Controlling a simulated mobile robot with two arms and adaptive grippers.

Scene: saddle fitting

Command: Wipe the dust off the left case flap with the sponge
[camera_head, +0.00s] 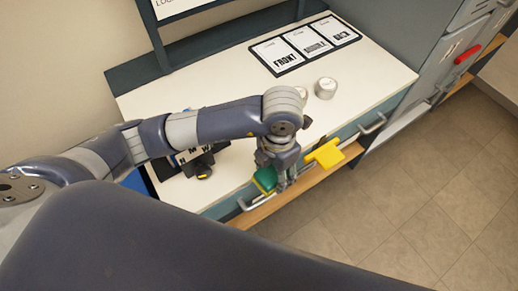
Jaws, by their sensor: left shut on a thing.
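My left gripper (282,180) is shut on a green sponge (264,180) with a yellow edge. It holds the sponge over the front edge of the white-topped counter (240,165), above a metal drawer handle. A flat yellow piece (328,154) lies or hangs just to the right of the gripper at the same edge; I cannot tell what it is. I cannot make out a case flap or dust. My right gripper is not in view.
A dark tray with white cards (312,41) lies at the back right. A round white jar (326,88) stands in front of it. A black lettered object (197,160) is partly behind my arm. A grey cabinet (440,60) stands right; the tiled floor (420,190) is clear.

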